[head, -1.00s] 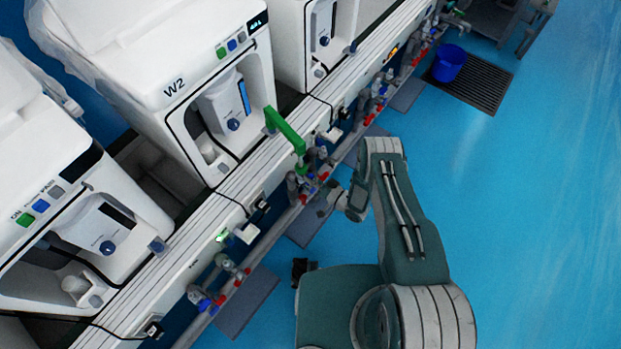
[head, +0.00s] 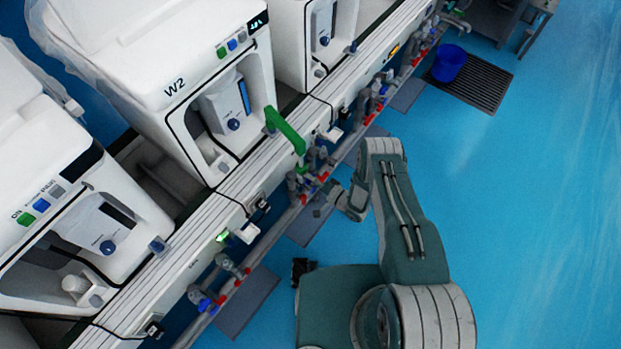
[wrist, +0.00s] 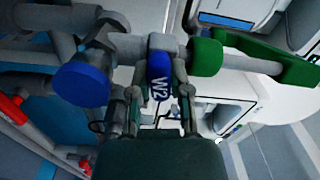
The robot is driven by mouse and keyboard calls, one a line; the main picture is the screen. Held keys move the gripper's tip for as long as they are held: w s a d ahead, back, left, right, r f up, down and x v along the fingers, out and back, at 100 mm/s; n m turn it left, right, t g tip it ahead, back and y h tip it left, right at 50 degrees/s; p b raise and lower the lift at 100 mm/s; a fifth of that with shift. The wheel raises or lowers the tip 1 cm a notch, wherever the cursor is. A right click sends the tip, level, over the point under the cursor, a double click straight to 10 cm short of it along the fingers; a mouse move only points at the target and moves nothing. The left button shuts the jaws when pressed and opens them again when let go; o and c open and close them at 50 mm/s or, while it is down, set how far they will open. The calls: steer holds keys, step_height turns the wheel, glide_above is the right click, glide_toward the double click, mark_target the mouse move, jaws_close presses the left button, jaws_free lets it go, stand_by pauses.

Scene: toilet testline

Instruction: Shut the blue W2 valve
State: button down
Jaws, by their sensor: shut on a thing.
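The blue W2 valve handle (wrist: 160,80) is in the middle of the wrist view, with white W2 lettering on it. It hangs from a grey pipe fitting. My gripper (wrist: 160,98) has one finger on each side of the handle and is shut on it. In the head view my gripper (head: 322,200) reaches the pipework below the white machine marked W2 (head: 172,92). The valve handle cannot be made out there.
A larger blue knob (wrist: 82,82) and red handles (wrist: 15,112) are to the left. A blue bucket (head: 449,63) stands on a floor grate. The floor at right is clear.

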steer(key=shift+w+d+f+m, duration=0.1)
steer(key=shift+f+m, duration=0.05)
steer(key=shift+m, duration=1.05)
steer(key=c, duration=0.6)
jaws_free()
steer(key=shift+o, duration=0.2)
steer(key=v, duration=1.2)
